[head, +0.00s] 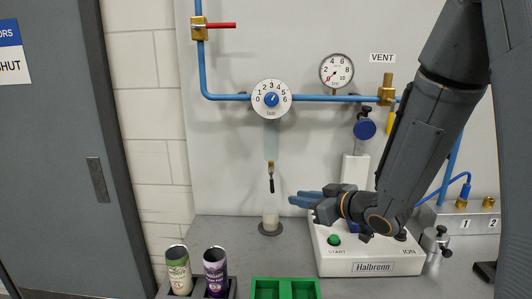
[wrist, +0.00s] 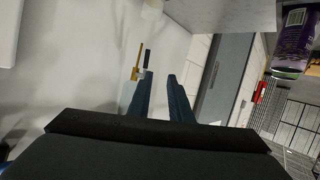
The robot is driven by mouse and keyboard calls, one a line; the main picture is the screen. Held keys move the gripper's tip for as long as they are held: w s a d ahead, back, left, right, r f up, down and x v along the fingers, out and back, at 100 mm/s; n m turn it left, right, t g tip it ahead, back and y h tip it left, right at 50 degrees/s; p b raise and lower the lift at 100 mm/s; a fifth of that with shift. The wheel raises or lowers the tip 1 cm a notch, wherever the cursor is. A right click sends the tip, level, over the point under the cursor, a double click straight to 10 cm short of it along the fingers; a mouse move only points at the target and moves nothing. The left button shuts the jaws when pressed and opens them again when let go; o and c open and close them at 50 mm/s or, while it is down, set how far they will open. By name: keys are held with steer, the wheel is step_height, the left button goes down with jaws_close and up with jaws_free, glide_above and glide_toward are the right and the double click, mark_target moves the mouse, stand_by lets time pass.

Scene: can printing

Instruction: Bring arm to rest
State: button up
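My gripper (head: 293,198) is at the end of my arm, which reaches in from the right.
A green can (head: 178,272) and a purple can (head: 215,272) stand in a dark rack at the front left. A green tray (head: 285,284) lies beside it. The machine (head: 372,258) is below my arm. Blue pipes (head: 225,97) and a dial (head: 271,99) are on the panel.

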steer(key=s+d+f+m+g+h+b, duration=0.3)
steer(key=s+d+f+m+h+b, duration=0.15)
steer(key=d+f+h, duration=0.5)
steer(key=s+f+m+g+b, duration=0.1)
steer(key=s+f+g, duration=0.1)
steer(key=s, duration=0.3)
steer(key=s+f+m+g+b, duration=0.1)
steer(key=s+f+g, duration=0.1)
steer(key=s, duration=0.3)
steer(key=s+f+m+g+y+b, duration=0.1)
steer(key=s+f+m+g, duration=0.1)
steer(key=s, duration=0.3)
steer(key=shift+s+f+g, duration=0.15)
steer(key=shift+f+g, duration=0.15)
steer(key=shift+f, duration=0.05)
steer(key=shift+s, duration=0.15)
